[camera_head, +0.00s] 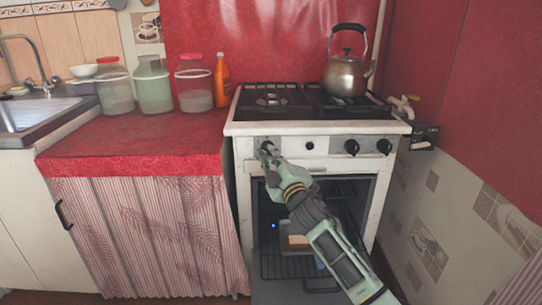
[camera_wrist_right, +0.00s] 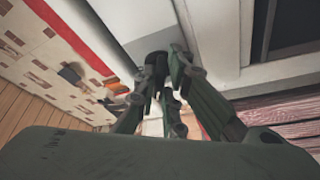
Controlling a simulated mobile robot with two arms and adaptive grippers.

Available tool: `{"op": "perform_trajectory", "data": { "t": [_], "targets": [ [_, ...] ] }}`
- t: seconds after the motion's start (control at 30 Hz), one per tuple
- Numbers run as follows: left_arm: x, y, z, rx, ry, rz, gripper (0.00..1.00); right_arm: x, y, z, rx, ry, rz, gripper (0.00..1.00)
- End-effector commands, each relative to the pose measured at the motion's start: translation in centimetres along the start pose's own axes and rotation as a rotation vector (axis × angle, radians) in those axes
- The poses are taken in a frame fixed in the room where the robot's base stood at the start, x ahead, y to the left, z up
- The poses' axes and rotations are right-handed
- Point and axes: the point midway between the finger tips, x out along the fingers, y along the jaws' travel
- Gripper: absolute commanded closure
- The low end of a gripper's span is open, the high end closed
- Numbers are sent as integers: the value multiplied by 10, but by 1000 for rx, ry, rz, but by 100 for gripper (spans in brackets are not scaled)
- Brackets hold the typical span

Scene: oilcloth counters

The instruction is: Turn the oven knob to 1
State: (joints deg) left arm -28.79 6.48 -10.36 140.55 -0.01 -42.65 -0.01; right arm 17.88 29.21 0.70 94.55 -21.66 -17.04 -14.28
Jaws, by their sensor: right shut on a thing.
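The white oven (camera_head: 243,165) has a front panel with two black knobs at its right, one (camera_head: 352,147) nearer the middle and one (camera_head: 384,146) at the end. A small dark round control (camera_head: 310,146) sits left of them. My right gripper (camera_head: 267,150) is at the left end of the panel, its fingers closed on a dark knob that they mostly hide. In the right wrist view, the fingers (camera_wrist_right: 166,75) meet against the pale oven front around a dark part. The knob's markings and angle cannot be read. My left gripper is not in view.
The oven door (camera_head: 290,291) hangs open below, under my right arm. A wire rack (camera_head: 275,268) inside holds a tray with a bread-like piece (camera_head: 298,241). A kettle (camera_head: 346,76) stands on the stove. Jars and an orange bottle (camera_head: 221,82) stand on the red counter (camera_head: 140,140).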

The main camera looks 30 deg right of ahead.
Motion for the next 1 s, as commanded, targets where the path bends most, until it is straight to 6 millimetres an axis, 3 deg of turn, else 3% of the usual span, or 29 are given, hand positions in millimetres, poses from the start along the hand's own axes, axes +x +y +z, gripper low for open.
{"op": "perform_trajectory", "data": {
  "t": [0.23,0.6,0.77,1.0],
  "targets": [
    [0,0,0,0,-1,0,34,0,-2,1,0,-1,-3,72],
    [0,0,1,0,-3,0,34,-5,-1,1,-1,-1,-2,72],
    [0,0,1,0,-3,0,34,-28,-2,1,-1,-1,-4,72],
    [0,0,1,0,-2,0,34,-80,-2,1,0,-1,-4,72]
  ]
}}
